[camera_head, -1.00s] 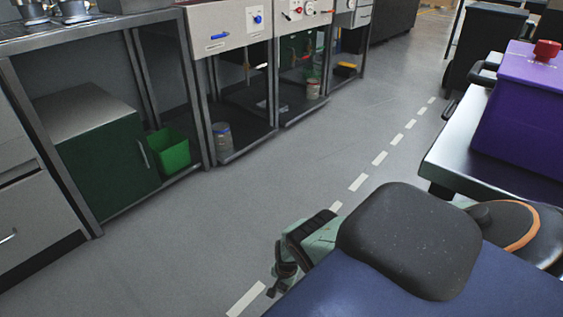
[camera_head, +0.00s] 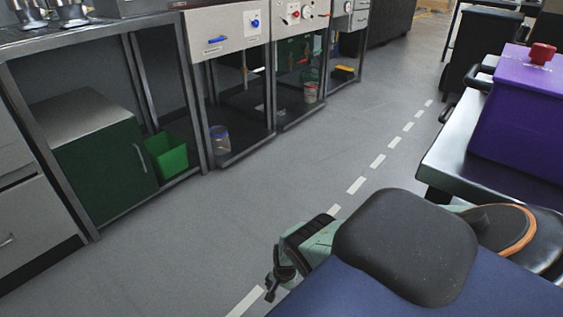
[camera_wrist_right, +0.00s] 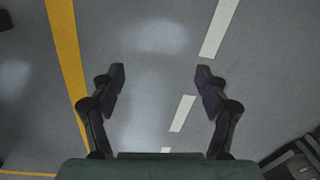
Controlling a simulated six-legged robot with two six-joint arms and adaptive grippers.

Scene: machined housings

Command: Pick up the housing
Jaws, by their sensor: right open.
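Shiny metal parts, possibly machined housings, stand on the bench top at the upper left of the head view, one (camera_head: 29,13) beside another (camera_head: 70,12). Both are cut off by the top edge, so I cannot tell their full shape. My right gripper (camera_head: 280,277) hangs above the floor at the lower middle, far from the bench, partly hidden behind my own body. In the right wrist view my right gripper (camera_wrist_right: 160,80) is open with its two dark fingers wide apart and only floor between them. My left gripper is not in view.
A green cabinet (camera_head: 105,165) and a green bin (camera_head: 167,154) sit under the bench. A purple box (camera_head: 520,120) with a red knob (camera_head: 542,52) stands on a table at the right. The floor (camera_head: 275,175) between is clear.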

